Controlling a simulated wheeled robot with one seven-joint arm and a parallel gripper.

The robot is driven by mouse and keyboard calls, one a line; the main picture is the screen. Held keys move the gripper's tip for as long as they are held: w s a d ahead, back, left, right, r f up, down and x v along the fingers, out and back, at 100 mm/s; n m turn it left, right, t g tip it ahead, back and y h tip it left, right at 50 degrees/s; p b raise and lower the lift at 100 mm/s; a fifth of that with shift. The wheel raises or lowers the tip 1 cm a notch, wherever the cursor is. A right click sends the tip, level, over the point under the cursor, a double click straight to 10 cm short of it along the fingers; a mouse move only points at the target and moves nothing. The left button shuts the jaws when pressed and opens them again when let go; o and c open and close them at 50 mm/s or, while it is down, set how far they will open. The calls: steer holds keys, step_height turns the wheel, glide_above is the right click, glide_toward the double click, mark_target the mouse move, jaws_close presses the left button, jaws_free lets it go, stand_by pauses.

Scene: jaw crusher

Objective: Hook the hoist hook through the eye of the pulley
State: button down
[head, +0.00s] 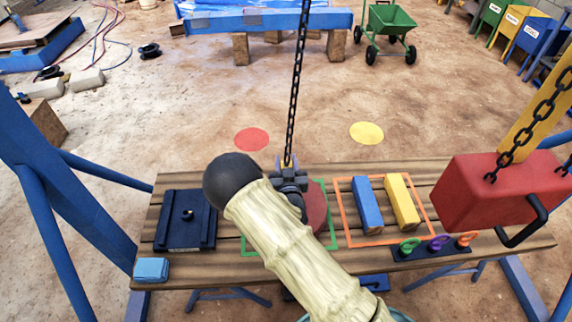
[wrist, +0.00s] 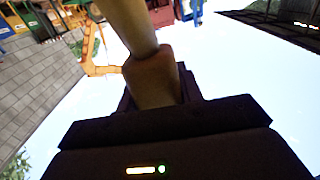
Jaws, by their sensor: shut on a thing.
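The hoist chain (head: 293,95) hangs almost straight down from the top of the head view and ends at my gripper (head: 289,180). My gripper is shut at the chain's lower end, where the hoist hook is; the hook itself is mostly hidden by the jaws. The pulley (head: 316,208) is a dark red round piece on the wooden bench, inside a green outline. My gripper and arm cover its left part, and I cannot make out its eye. I cannot tell whether the hook touches it. The wrist view shows sky and my own dark gripper parts, not the pulley.
The bench (head: 228,240) holds a dark blue fixture (head: 186,220) at left and blue (head: 367,205) and yellow (head: 401,202) blocks in an orange outline. Small coloured eyes (head: 437,243) stand on a rack. A red block (head: 490,195) hangs on a chain at right.

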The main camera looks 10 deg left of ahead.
steer(key=shift+w+r, duration=0.1)
steer(key=shift+r, duration=0.15)
steer(key=c, duration=0.8)
jaws_free()
steer(key=shift+c, duration=0.2)
steer(key=shift+f, duration=0.1)
steer(key=shift+s+d+f, duration=0.1)
steer(key=shift+s, duration=0.35)
steer(key=b+v, duration=0.2)
steer(key=v, duration=1.4)
steer(key=shift+s, duration=0.25)
